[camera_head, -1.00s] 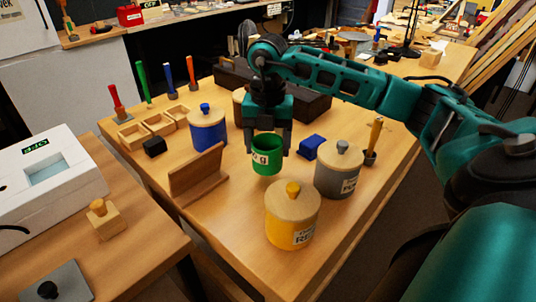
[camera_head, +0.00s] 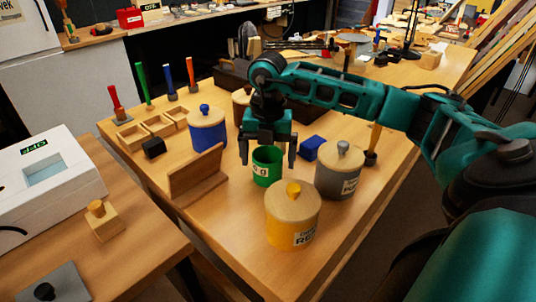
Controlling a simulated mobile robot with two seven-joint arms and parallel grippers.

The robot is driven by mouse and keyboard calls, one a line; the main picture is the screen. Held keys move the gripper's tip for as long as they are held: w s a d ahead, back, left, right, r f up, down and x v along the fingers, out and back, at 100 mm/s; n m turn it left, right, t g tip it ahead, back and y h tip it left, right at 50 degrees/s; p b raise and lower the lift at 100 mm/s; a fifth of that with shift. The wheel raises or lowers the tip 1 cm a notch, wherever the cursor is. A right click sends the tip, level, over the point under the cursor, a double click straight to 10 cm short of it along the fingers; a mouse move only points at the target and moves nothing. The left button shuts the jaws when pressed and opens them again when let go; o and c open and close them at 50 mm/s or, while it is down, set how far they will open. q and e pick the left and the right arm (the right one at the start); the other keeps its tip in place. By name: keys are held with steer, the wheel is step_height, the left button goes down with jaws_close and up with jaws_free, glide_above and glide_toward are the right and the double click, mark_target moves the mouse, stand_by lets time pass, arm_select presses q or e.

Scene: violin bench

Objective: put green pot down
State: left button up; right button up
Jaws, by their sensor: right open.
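The small green pot (camera_head: 266,166) stands upright on the wooden bench top, behind the yellow canister (camera_head: 291,221) and left of the grey canister (camera_head: 339,171). It is open at the top and has a white label on its front. My right gripper (camera_head: 268,158) is right above and around the pot, its two fingers apart on either side with gaps between them and the pot. My left gripper is not in the view.
A wooden angled stand (camera_head: 197,178) is left of the pot, with a blue canister (camera_head: 207,129) behind it. A blue block (camera_head: 313,147) lies close to the right finger. The bench front right of the yellow canister is clear.

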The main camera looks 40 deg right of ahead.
steer(key=shift+r, duration=0.1)
step_height(320, 180, up, 12)
steer(key=p, duration=0.2)
steer(key=shift+r, duration=0.15)
stand_by(0.5)
